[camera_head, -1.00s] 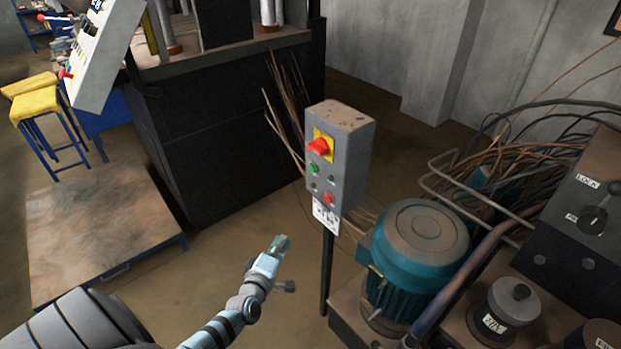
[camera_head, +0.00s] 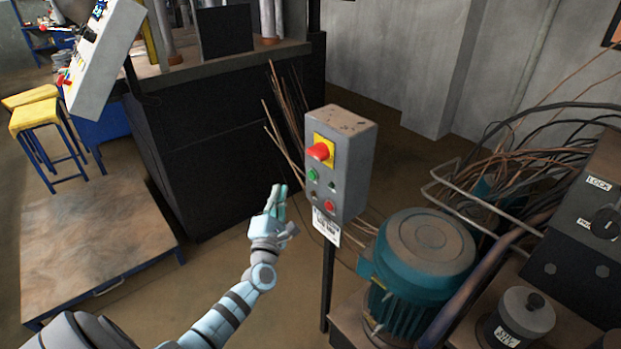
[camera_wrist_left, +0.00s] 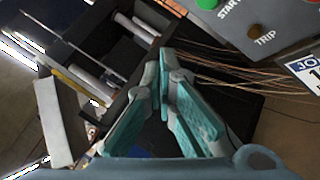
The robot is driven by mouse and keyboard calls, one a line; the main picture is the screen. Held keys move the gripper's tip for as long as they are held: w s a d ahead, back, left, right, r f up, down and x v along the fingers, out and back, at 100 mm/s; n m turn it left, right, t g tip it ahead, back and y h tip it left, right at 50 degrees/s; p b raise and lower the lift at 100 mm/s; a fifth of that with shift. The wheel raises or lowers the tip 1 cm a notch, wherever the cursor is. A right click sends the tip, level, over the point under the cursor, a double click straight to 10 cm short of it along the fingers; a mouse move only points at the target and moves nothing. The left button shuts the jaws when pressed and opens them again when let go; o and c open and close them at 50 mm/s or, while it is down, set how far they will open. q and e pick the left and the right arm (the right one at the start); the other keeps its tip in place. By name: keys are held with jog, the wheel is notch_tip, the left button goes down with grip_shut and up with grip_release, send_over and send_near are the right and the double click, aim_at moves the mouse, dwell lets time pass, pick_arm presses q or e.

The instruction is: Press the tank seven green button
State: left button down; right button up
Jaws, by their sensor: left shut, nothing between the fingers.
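A grey control box (camera_head: 349,150) stands on a dark post. Its front has a red knob on a yellow plate (camera_head: 321,151), a green button (camera_head: 312,174) on the left below it, and a red button (camera_head: 329,206) lower down. My left gripper (camera_head: 279,190) is shut and empty, just left of the box and apart from it, near the height of its lower buttons. In the left wrist view the green button (camera_wrist_left: 207,3) shows at the top edge, partly cut off, with "START" lettering and a "TRIP" button (camera_wrist_left: 255,32). My right gripper is not in view.
A teal motor (camera_head: 416,262) stands right of the post, with tangled cables (camera_head: 540,150) behind it. A dark machine base (camera_head: 225,140) is behind my left gripper. A white panel (camera_head: 104,58) and yellow stools (camera_head: 38,112) are at the left.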

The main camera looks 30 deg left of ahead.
aim_at(312, 175)
pick_arm(q)
jog(key=w+d+b, duration=0.2)
jog(key=w, duration=0.4)
jog(key=shift+w+f, duration=0.1)
jog(key=shift+w+b, duration=0.1)
jog(key=shift+b, duration=0.2)
dwell(1.0)
jog(key=shift+w+d, duration=0.1)
jog(key=shift+w, duration=0.2)
jog(key=shift+w+d+b, duration=0.1)
jog(key=shift+w+b, duration=0.3)
jog(key=shift+w, duration=0.05)
dwell(0.7)
jog(key=shift+s+a+p, duration=0.2)
jog(key=shift+s+p, duration=0.35)
jog(key=shift+s, duration=0.25)
